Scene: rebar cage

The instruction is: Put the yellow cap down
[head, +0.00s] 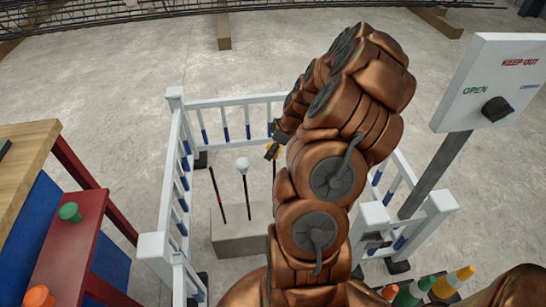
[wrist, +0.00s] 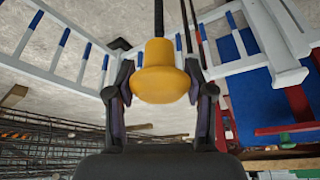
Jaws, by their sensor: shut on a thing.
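A yellow cap (wrist: 160,72) sits between the two fingers of my gripper (wrist: 160,90) in the wrist view, and the fingers are shut on it. The cap also shows as a small yellow patch (head: 271,152) in the head view, partly hidden by my gripper (head: 276,146). A dark upright bar (wrist: 158,18) meets the cap's narrow end; I cannot tell how far it goes in. Its lower part (head: 274,182) shows in the head view, beside my arm. A white cap (head: 242,164) tops the middle bar. The left bar (head: 216,195) is bare.
The bars stand in a concrete block (head: 235,247) inside a white railing (head: 172,180). A red shelf (head: 70,255) at left holds a green cap (head: 70,212) and an orange cap (head: 38,296). A sign panel (head: 490,85) and several cones (head: 443,286) are at right.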

